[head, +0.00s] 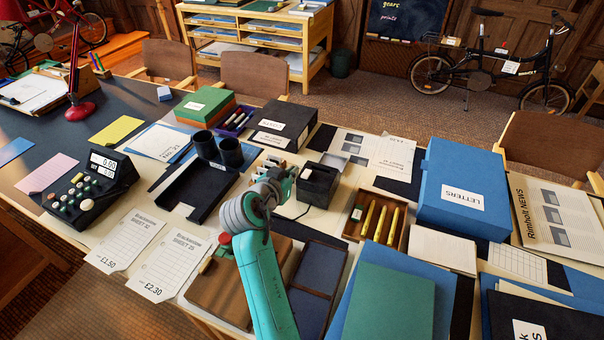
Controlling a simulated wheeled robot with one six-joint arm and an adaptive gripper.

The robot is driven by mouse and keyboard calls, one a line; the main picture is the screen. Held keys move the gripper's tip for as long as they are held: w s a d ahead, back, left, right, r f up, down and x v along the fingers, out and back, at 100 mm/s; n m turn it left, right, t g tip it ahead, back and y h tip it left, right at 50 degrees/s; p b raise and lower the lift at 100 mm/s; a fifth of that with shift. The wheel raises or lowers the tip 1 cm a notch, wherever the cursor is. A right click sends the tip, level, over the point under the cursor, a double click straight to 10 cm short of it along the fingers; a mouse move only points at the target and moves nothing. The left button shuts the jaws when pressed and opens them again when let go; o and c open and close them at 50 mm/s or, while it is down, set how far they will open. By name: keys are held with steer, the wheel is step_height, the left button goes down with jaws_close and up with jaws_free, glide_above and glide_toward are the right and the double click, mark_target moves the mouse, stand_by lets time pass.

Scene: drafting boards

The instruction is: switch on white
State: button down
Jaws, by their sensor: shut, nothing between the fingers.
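My teal arm reaches up from the bottom middle, and my gripper (284,178) is over the middle of the table, shut and empty. Just behind it, a small device with pale and green parts is partly hidden by the gripper. A black box (318,186) stands close to the right of the gripper, with a thin cable in front of it. I cannot pick out a switch marked white; any switch near the gripper is hidden or too small to tell. A black cash register (92,187) with round keys, some pale, stands far left of the gripper.
A black tray (178,202) and two dark cups (230,152) stand left of the gripper. A wooden tray (357,228) with yellow rods, a blue LETTERS box (462,165) and books are on the right. Two price sheets (172,262) lie front left. The table is crowded.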

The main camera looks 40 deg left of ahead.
glide_above(308, 171)
steer(key=s, duration=0.4)
step_height(308, 171, down, 3)
steer(key=shift+w+d+f, duration=0.1)
steer(key=shift+d+f, duration=0.1)
steer(key=shift+f, duration=0.35)
steer(key=shift+d+f, duration=0.2)
steer(key=shift+f, duration=1.35)
steer(key=shift+s+d+f, duration=0.1)
steer(key=shift+s+f, duration=0.15)
steer(key=shift+f, duration=0.15)
steer(key=shift+r, duration=0.1)
steer(key=shift+r, duration=0.8)
